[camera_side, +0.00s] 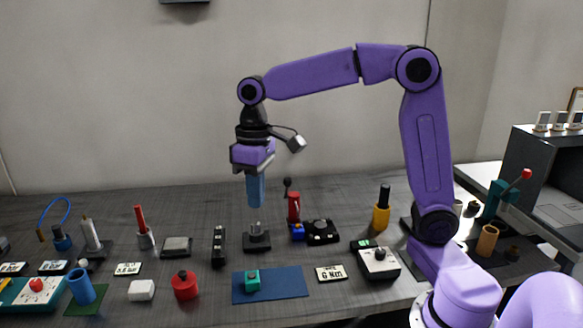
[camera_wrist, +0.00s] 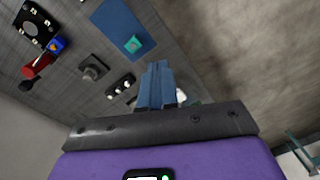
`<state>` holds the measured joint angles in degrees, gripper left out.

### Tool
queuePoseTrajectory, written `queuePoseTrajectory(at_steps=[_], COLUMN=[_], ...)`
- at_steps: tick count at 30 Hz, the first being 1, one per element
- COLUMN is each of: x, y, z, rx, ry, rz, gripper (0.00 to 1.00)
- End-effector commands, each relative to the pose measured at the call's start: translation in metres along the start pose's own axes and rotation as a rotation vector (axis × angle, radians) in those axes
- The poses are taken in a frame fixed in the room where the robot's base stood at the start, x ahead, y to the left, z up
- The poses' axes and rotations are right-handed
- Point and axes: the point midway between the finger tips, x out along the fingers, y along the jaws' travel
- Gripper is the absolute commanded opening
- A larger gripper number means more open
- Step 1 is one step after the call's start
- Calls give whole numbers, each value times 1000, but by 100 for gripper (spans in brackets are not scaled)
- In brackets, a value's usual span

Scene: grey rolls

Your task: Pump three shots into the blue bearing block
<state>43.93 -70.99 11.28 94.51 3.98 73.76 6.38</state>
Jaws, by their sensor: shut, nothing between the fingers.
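The small blue bearing block (camera_side: 297,232) sits at the foot of a red upright cylinder (camera_side: 293,207), which looks like the pump. A black knob (camera_side: 287,182) stands on a thin stem beside the cylinder's top. In the wrist view the blue block (camera_wrist: 58,43) touches or nearly touches the red cylinder (camera_wrist: 39,65), and the dark knob (camera_wrist: 27,86) shows below. My gripper (camera_side: 255,203) points down, left of the pump and above table level. Its blue fingers (camera_wrist: 158,85) are shut with nothing between them, apart from the pump and block.
A black base with a grey post (camera_side: 257,238) stands below my gripper. A black dial box (camera_side: 321,232) sits right of the blue block. A teal block (camera_side: 252,281) lies on a blue mat (camera_side: 285,284) in front. A slotted black stand (camera_side: 218,245) is to the left.

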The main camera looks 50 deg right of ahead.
Motion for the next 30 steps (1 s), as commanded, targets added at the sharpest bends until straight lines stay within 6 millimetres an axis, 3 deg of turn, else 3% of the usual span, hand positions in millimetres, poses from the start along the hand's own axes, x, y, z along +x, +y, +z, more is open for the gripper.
queuePoseTrajectory(at_steps=[6, 15, 23, 30], x=[-16, -31, -38, -38], y=[61, 163, 261, 347], z=[-53, -94, -94, -67], rx=[216, 496, 735, 943], ry=[6, 17, 33, 48], rz=[-21, -52, -79, -102], gripper=[0, 0, 0, 0])
